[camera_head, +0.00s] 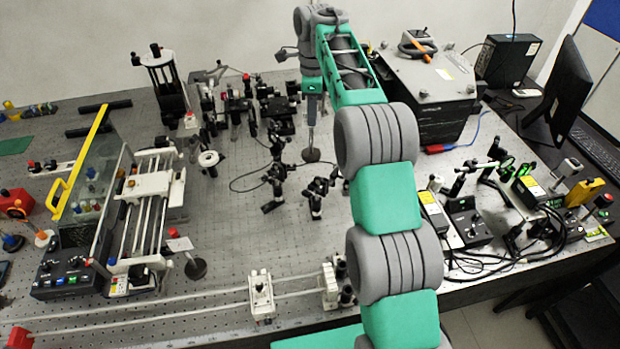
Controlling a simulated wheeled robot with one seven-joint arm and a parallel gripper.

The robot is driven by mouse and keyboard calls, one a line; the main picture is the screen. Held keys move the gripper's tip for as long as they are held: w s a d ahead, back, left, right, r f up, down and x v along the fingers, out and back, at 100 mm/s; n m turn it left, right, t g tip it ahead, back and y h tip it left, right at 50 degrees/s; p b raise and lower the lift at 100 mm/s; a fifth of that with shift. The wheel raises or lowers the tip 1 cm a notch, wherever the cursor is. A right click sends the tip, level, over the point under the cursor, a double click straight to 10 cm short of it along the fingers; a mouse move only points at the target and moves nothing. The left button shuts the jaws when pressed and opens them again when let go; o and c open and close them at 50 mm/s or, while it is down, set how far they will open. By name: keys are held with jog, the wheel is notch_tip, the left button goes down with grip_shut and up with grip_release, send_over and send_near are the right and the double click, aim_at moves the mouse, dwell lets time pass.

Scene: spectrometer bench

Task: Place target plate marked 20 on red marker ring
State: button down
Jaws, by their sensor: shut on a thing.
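My gripper (312,106) points down over the back middle of the perforated bench, partly hidden by my own arm. It is shut on a slim post with a round dark base (311,155). The base is at or just above the bench top; I cannot tell if it touches. No plate face or number 20 is readable on it. A small white plate (180,244) on a round dark base stands at the left, its marking too small to read. I cannot make out a red marker ring; my arm hides part of the bench.
Black optical mounts (275,180) stand close in front of and left of the held post. A white rail carriage (152,186) and a glass screen with yellow edging (92,165) fill the left. A grey box (430,95) stands at the back right. Cables lie across the right side.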

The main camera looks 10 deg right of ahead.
aim_at(311, 153)
jog(key=shift+w+a+f, duration=0.1)
jog(key=shift+a+f, duration=0.1)
jog(key=shift+f, duration=0.1)
notch_tip(311, 153, down, 10)
jog(key=b, duration=0.9)
jog(key=shift+r+b, duration=0.15)
jog(key=shift+b, duration=0.15)
jog(key=shift+r, duration=0.2)
jog(key=shift+f, duration=0.15)
jog(key=c, duration=1.8)
grip_release()
jog(key=shift+f, duration=0.15)
jog(key=shift+c, duration=0.2)
jog(key=o, duration=0.5)
jog(key=shift+c, duration=0.2)
